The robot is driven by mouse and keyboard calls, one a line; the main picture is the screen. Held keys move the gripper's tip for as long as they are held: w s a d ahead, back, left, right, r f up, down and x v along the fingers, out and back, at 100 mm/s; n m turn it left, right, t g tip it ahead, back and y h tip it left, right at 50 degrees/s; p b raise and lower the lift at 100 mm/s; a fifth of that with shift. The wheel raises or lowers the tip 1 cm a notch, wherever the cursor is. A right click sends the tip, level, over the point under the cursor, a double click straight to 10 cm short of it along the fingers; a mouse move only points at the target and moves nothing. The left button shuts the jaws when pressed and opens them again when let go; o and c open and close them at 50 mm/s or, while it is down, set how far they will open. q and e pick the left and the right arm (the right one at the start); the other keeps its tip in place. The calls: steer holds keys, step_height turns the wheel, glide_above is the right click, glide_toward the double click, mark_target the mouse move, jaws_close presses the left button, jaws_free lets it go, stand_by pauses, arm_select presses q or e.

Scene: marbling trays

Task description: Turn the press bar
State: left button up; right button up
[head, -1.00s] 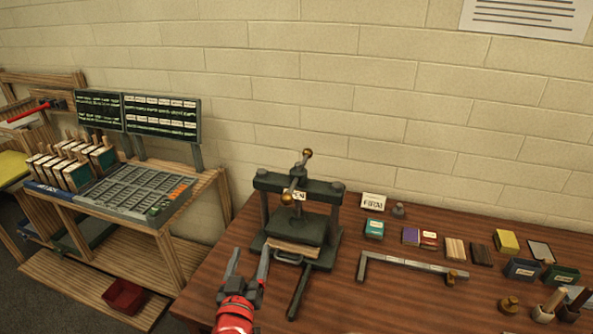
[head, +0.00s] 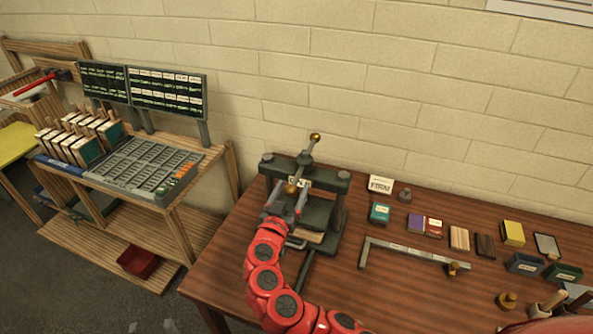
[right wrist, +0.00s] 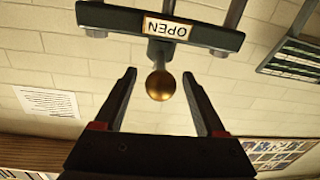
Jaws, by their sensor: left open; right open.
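The dark press (head: 341,187) stands on the wooden table. Its press bar (head: 310,150) slants across the top, with a brass ball at its upper far end and another at its near end (head: 291,189). An "OPEN" label (right wrist: 167,29) shows on the crossbeam, upside down in the right wrist view. My right gripper (head: 287,200) is at the front of the press, open. In the right wrist view its fingers (right wrist: 163,100) stand on either side of the near brass ball (right wrist: 160,85), with gaps on both sides. My left gripper is not in view.
Right of the press lie an L-shaped metal bar (head: 410,252), a small sign (head: 380,184), a teal box (head: 380,213) and several blocks. A wooden rack with a type case (head: 145,168) stands at the left. A red bin (head: 137,261) is below it.

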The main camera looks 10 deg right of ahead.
mark_target(296, 177)
steer(key=shift+p+x, duration=0.75)
steer(key=shift+x, duration=1.55)
steer(key=shift+w+a, duration=0.1)
jaws_close()
